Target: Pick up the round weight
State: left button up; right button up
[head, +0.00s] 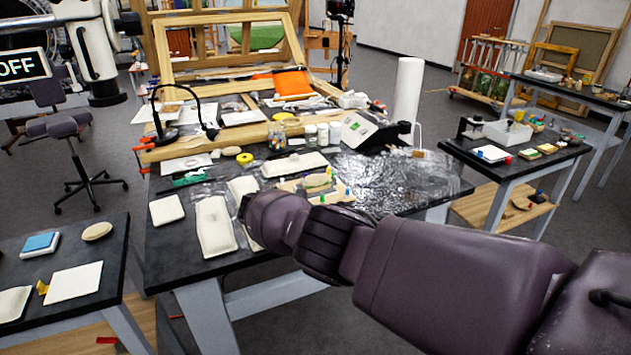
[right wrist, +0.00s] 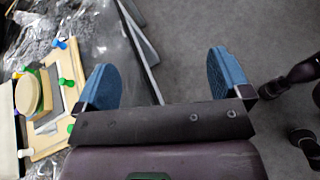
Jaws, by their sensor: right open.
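A round tan pad (head: 317,181), which looks like the round weight, lies on a small wooden board with coloured pins near the worktable's front right. It also shows in the right wrist view (right wrist: 29,94) at the left. Another rounded beige pad (head: 97,231) lies on the left side table, so I cannot be sure which is meant. My right gripper (right wrist: 163,78) is open and empty, its blue fingers wide apart beyond the table edge, with the board to the left in that view. In the head view my right arm hides its fingers. My left gripper is not in view.
Long cream pads (head: 214,226) lie left of my right arm on the black worktable (head: 180,262). Jars (head: 322,134), a paper roll (head: 407,90) and a black-topped device (head: 368,131) stand farther back. Crinkled clear film (head: 395,182) covers the right part.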

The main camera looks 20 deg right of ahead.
aim_at(314, 179)
jog(key=i, duration=0.9)
jog(key=k+l, duration=0.1)
jog(key=l, duration=0.6)
